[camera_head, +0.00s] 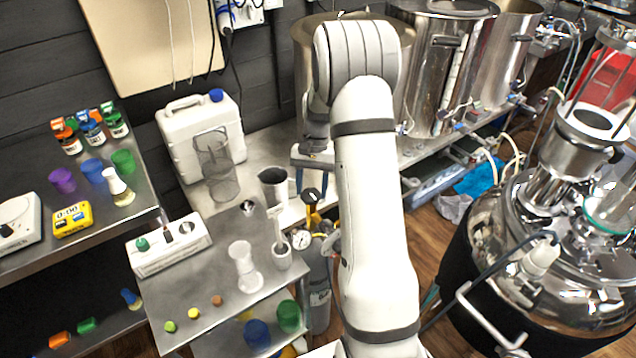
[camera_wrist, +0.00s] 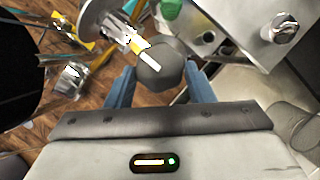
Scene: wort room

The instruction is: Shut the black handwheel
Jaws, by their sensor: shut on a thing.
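The black handwheel (camera_head: 312,194) sits on top of a yellow valve fitting (camera_head: 314,217) above a grey gas cylinder (camera_head: 318,290). A round gauge (camera_head: 301,239) is beside the fitting. In the wrist view the handwheel (camera_wrist: 160,66) is a dark, lobed knob between the two blue fingers. My gripper (camera_wrist: 159,70) is shut on it, one finger on each side. In the head view my gripper (camera_head: 313,180) points down at the handwheel from above, partly hidden by my arm. How far the handwheel is turned cannot be told.
Left of the cylinder, a steel cart (camera_head: 205,290) holds a clear cylinder, a white rack and small colored stoppers. A large steel vessel (camera_head: 560,250) stands at right.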

